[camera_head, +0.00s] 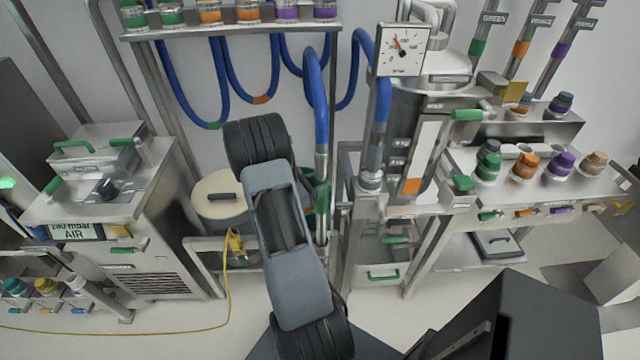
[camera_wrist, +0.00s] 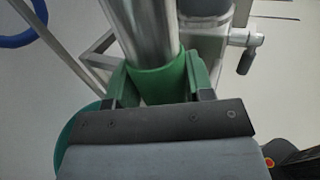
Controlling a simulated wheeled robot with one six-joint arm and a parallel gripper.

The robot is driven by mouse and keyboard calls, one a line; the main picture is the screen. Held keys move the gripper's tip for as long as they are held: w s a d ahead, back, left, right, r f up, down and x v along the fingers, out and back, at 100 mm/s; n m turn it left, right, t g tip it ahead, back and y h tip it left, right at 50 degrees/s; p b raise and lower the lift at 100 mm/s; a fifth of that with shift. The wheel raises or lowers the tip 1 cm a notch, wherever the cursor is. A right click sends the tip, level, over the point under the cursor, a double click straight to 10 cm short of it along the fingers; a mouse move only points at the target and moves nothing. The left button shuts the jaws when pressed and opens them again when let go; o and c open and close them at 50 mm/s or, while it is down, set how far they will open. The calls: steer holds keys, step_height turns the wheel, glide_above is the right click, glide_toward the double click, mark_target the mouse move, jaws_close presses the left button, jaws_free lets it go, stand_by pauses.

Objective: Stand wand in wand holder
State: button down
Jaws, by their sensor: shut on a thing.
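The wand is a steel tube (camera_head: 322,150) with a blue hose on its top end and a green collar low on it. It stands close to upright in the head view, right of my arm. In the wrist view its steel tube (camera_wrist: 145,35) runs down into the green collar (camera_wrist: 160,83). My gripper (camera_wrist: 160,88) is shut on the wand at this collar, one finger on each side. I cannot tell for sure which part is the wand holder.
A lidded round drum (camera_head: 220,190) stands left of my arm. A steel hopper with a dial gauge (camera_head: 402,50) is to the right, beside a bench (camera_head: 480,207) of coloured-capped jars. A yellow cable (camera_head: 228,285) crosses the floor. Blue hoses (camera_head: 205,110) hang behind.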

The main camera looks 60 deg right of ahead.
mark_target(320, 204)
steer(key=shift+f+b, duration=1.85)
steer(key=shift+f, duration=0.4)
steer(key=shift+f+b, duration=1.8)
steer(key=shift+f, duration=0.4)
steer(key=shift+c, duration=2.1)
jaws_free()
steer(key=b+v, duration=0.1)
steer(key=v, duration=1.3)
